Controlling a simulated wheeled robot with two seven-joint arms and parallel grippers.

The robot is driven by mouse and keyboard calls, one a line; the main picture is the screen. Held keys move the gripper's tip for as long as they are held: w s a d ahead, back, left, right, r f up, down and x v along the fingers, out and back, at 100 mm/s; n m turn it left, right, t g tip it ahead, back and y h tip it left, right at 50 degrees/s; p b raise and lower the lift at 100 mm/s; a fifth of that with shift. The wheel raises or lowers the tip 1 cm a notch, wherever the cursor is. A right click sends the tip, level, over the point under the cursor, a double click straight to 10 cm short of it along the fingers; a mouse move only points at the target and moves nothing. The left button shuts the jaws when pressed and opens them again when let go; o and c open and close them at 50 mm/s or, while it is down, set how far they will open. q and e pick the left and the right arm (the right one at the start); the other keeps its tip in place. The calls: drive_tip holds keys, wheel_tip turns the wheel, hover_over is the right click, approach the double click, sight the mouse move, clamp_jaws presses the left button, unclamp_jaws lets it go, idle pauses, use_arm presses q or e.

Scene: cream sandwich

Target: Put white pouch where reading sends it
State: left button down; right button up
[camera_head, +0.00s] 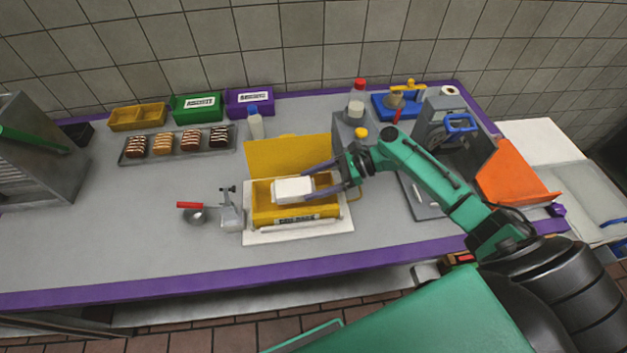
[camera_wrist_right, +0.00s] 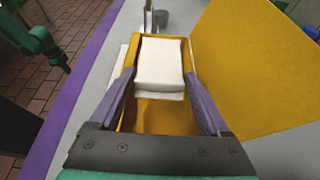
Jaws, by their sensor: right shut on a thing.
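The white pouch (camera_head: 292,188) is between the fingers of my right gripper (camera_head: 312,180), which is shut on it. It is at the opening of a yellow box (camera_head: 262,214) whose lid (camera_head: 285,155) stands open at the back. In the right wrist view the pouch (camera_wrist_right: 160,62) lies between the fingertips, inside the box outline (camera_wrist_right: 150,118). I cannot tell whether it touches the box floor. The box front has a label too small to read. A green arm of mine (camera_wrist_right: 40,42) shows in the wrist view; its gripper's jaws are not clear.
A white board (camera_head: 340,227) lies under the box. A small metal stand (camera_head: 231,216) and a red-handled pan (camera_head: 196,215) are left of it. Yellow (camera_head: 138,117), green (camera_head: 197,107) and purple (camera_head: 250,101) bins stand behind a pastry tray (camera_head: 178,145). The left front counter is clear.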

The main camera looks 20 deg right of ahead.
drive_tip(key=shift+s+r+p, duration=0.1)
drive_tip(key=shift+p, duration=0.3)
drive_tip(key=o, duration=1.2)
drive_tip(key=shift+d, duration=0.2)
drive_tip(key=b+v, duration=0.2)
drive_tip(key=v, duration=0.5)
drive_tip(key=shift+s, duration=0.15)
drive_tip(key=shift+a, duration=0.1)
